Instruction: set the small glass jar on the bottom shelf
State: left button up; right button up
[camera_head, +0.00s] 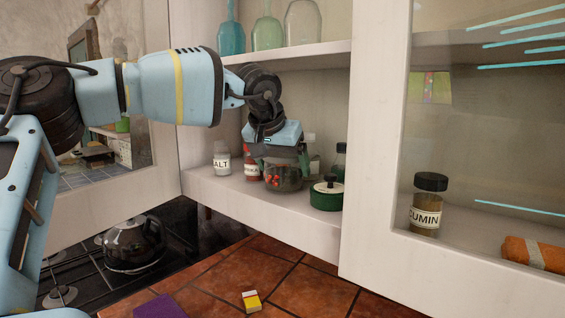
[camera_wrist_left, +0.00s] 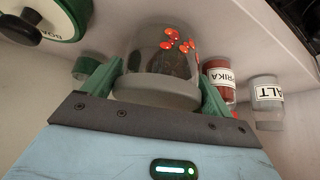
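The small glass jar (camera_head: 284,180) has red spots on it and dark contents. It is at the bottom shelf (camera_head: 250,197) of the open cabinet, upright, between a red-labelled bottle and a round green tin. I cannot tell if its base touches the shelf. My left gripper (camera_head: 279,158) points down over the jar from above. In the left wrist view the green fingers lie against both sides of the jar's grey lid (camera_wrist_left: 155,90), so it looks shut on the jar (camera_wrist_left: 165,52). My right gripper is in neither view.
The salt jar (camera_head: 221,160) and paprika bottle (camera_head: 252,163) stand left of the jar. The green tin (camera_head: 326,196) is close on its right, with a dark-capped bottle (camera_head: 340,160) behind. A shelf with glass bottles (camera_head: 267,33) is above. A glazed door (camera_head: 485,150) is at right.

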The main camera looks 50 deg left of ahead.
pick_arm(q)
jog(key=shift+o, duration=0.2)
jog(key=shift+s+r, duration=0.1)
jog(key=shift+r, duration=0.35)
jog(key=v, duration=0.7)
jog(key=shift+f, duration=0.2)
